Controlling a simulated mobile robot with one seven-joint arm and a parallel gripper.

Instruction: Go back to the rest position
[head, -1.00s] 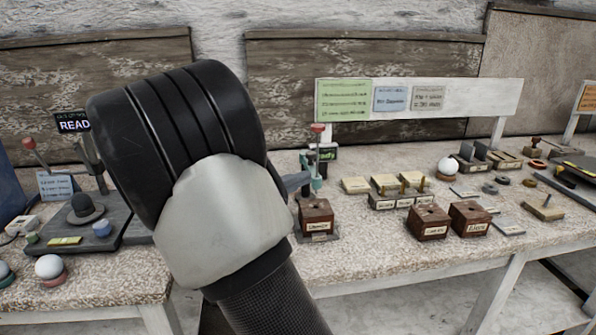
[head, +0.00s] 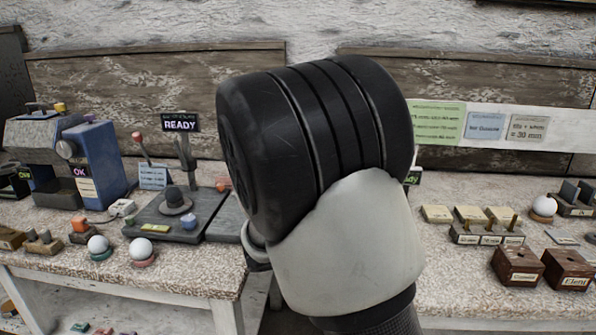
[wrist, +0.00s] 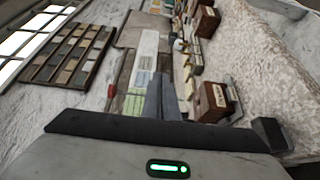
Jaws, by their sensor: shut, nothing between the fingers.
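My gripper (wrist: 161,84) shows in the wrist view as two dark grey fingers side by side. They are shut with nothing between them, apart from the boxes and signs behind. In the head view my black and pale grey arm link fills the middle and hides the gripper. A white plaster sphere (head: 98,244) rests on a green ring at the left bench front, and another white sphere (head: 142,250) rests on a reddish ring beside it. A third white sphere (head: 544,205) sits on a stand on the right bench.
A blue machine (head: 94,165) stands at the left, beside a dark tray (head: 160,228) with a small hat-shaped piece. Wooden boxes (head: 517,264) stand on the right bench (head: 445,285). There is a gap between the benches. In the wrist view, a wooden box (wrist: 212,101) lies right of the fingers.

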